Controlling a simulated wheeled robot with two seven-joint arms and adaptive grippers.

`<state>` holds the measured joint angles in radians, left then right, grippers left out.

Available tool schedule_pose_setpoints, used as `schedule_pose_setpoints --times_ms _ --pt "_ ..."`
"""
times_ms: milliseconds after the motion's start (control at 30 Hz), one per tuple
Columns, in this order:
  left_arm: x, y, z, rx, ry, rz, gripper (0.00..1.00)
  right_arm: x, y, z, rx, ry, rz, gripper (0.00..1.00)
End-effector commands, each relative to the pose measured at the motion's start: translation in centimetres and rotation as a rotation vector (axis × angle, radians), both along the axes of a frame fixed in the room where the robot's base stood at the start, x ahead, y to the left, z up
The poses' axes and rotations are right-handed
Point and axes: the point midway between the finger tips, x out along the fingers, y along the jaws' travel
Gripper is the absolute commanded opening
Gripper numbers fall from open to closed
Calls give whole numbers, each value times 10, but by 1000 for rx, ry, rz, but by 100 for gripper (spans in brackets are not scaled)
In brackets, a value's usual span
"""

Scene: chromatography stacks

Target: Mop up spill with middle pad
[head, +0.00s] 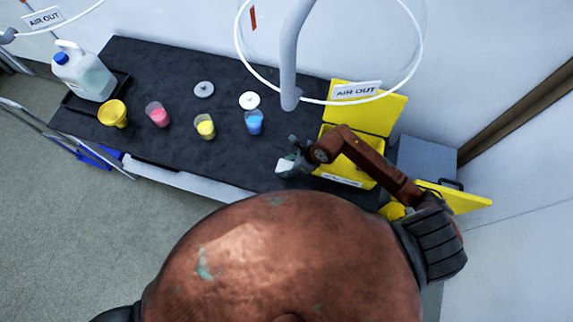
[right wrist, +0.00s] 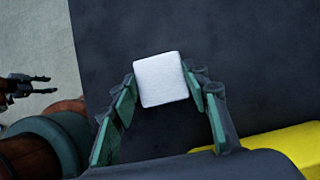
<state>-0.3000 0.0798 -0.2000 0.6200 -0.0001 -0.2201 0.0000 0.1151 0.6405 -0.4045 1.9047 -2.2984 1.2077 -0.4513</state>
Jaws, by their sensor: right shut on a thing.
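My right gripper (head: 287,165) is shut on a white square pad (right wrist: 160,79), which sits between its fingertips in the right wrist view. In the head view the gripper is over the front right of the black bench (head: 225,150), beside the open yellow box (head: 370,108). I cannot make out a spill on the dark bench top. My left gripper (right wrist: 30,86) shows small at the left edge of the right wrist view, its fingers apart and empty. It does not show in the head view.
Cups with pink (head: 158,115), yellow (head: 205,127) and blue (head: 254,122) contents stand on the bench. Two lids (head: 204,89) lie behind them. A yellow container (head: 113,114) and a blue-capped jug (head: 85,73) stand left. An extraction arm (head: 291,60) hangs over the bench.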

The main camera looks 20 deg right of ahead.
Motion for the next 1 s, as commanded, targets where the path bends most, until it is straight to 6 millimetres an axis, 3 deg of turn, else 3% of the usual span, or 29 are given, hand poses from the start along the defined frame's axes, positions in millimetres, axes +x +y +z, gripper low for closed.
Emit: schedule_pose_setpoints --times_ms 367,1000 --pt "1 0 4 0 -1 0 40 0 0 6 0 -2 0 30" --pt "8 0 49 0 -14 0 40 0 0 66 -1 -2 0 30"
